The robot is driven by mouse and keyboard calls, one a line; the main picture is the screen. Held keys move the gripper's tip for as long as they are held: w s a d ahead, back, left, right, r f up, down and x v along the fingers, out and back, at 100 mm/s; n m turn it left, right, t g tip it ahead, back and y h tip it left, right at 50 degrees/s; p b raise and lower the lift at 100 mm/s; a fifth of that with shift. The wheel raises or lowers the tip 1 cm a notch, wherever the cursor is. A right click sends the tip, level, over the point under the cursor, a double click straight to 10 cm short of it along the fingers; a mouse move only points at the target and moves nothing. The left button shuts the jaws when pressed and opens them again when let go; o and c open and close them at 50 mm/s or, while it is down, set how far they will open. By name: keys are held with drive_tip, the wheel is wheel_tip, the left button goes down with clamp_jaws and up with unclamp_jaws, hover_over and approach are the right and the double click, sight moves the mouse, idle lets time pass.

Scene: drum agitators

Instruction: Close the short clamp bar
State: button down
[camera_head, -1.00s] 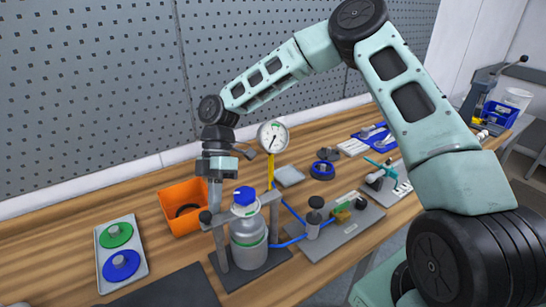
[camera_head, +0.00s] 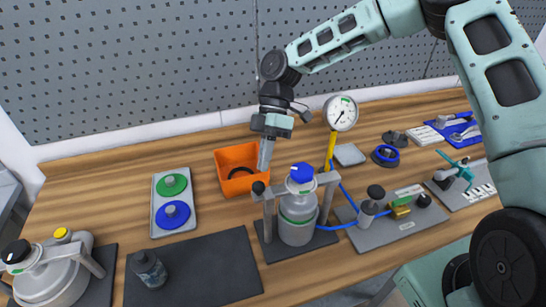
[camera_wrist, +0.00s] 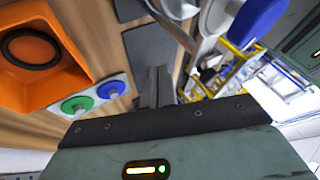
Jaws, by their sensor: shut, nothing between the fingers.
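A small grey drum (camera_head: 297,226) with a blue cap (camera_head: 301,173) stands in a two-post clamp stand. A short grey clamp bar (camera_head: 280,188) with a black knob (camera_head: 259,188) runs at the level of its neck; I cannot tell whether it is latched. My gripper (camera_head: 263,170) points down just above and behind the knob, fingers together and empty. Contact with the bar cannot be told. In the wrist view my gripper's fingers (camera_wrist: 155,88) are together, with the blue cap (camera_wrist: 255,22) at upper right.
A larger drum (camera_head: 58,279) with its own stand is at lower left, beside a dark bottle (camera_head: 149,269). An orange bin (camera_head: 234,182) is behind my gripper. A tray (camera_head: 159,223) holds green and blue discs. A gauge (camera_head: 341,113) rises at right. The dark mat (camera_head: 205,265) is mostly clear.

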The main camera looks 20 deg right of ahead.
drive_tip(key=b+v, duration=0.3)
drive_tip(key=v, duration=0.6)
drive_tip(key=s+a+f+m+t+h+b, duration=0.1)
drive_tip(key=s+a+m+h, duration=0.1)
drive_tip(key=s+a, duration=0.35)
drive_tip(key=s+a+f+m+t+h+b, duration=0.1)
drive_tip(key=s+a+m+h, duration=0.1)
drive_tip(key=s, duration=0.7)
drive_tip(key=s+d+f+m+t+b, duration=0.1)
drive_tip(key=s+d+m+t, duration=0.1)
drive_tip(key=s+m, duration=0.2)
drive_tip(key=s+d+f+m+t+b, duration=0.1)
drive_tip(key=s+d+m+t, duration=0.1)
drive_tip(key=s, duration=0.9)
drive_tip(key=shift+d+f+m, duration=0.3)
drive_tip(key=shift+d+m, duration=0.15)
drive_tip(key=shift+m, duration=0.55)
